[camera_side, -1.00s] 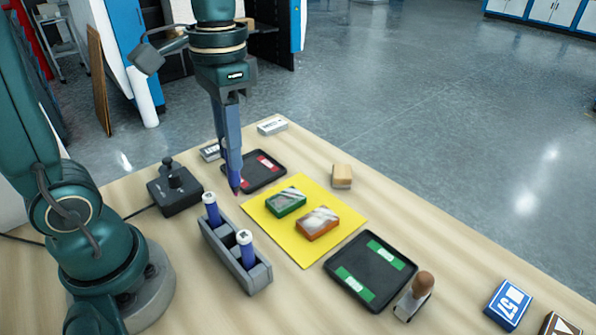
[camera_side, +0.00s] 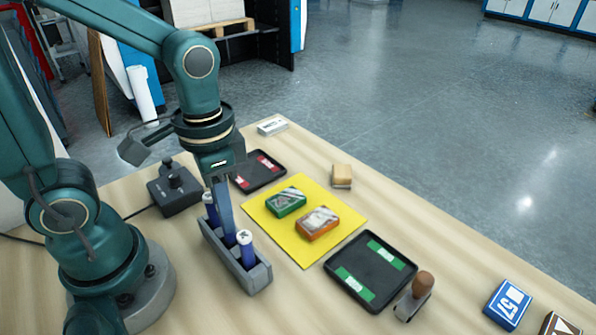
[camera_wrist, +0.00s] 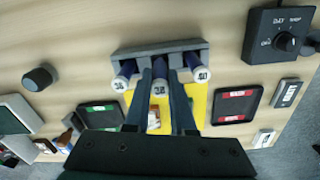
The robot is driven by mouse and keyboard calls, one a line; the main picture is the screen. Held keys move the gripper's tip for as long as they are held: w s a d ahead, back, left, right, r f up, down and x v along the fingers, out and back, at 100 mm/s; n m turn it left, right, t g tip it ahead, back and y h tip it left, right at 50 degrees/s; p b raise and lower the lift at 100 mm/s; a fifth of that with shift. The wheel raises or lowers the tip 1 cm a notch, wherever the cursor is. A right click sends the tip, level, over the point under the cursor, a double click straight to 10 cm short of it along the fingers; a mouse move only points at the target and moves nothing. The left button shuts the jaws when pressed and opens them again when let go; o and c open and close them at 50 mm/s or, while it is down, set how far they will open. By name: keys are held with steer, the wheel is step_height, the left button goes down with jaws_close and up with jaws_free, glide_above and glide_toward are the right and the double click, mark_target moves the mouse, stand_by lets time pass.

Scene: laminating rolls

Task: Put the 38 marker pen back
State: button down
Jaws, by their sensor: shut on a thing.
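The grey pen holder (camera_side: 261,277) stands on the table with a blue marker pen at each end, one at the back (camera_side: 211,211) and one at the front (camera_side: 246,252). My gripper (camera_side: 230,238) points down over the middle of the holder, between these pens. In the wrist view my gripper (camera_wrist: 161,73) is shut on the 38 marker pen (camera_wrist: 158,90), a blue pen with a white numbered end. It lines up with the holder's middle slot (camera_wrist: 160,49). Its lower end is hidden, so I cannot tell how deep it sits.
A yellow mat (camera_side: 300,252) right of the holder carries a green box (camera_side: 286,202) and an orange box (camera_side: 317,223). Black trays stand behind (camera_side: 277,180) and in front (camera_side: 400,277). A black control box (camera_side: 172,193) stands behind left, and a wooden-handled stamp (camera_side: 420,290) at front right.

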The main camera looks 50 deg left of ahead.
steer(key=shift+f, duration=0.85)
steer(key=c, duration=0.8)
jaws_free()
steer(key=shift+f, duration=0.15)
steer(key=shift+o, duration=0.2)
step_height(320, 180, up, 12)
steer(key=shift+r, duration=0.1)
steer(key=shift+s+a+f+n+t, duration=0.15)
steer(key=shift+s+f+n+t, duration=0.2)
steer(key=shift+t, duration=0.55)
steer(key=f+n+t, duration=0.1)
steer(key=t, duration=0.1)
steer(key=f+n+t, duration=0.1)
steer(key=shift+a+f+t, duration=0.2)
steer(key=shift+a+t, duration=0.15)
steer(key=shift+t, duration=0.05)
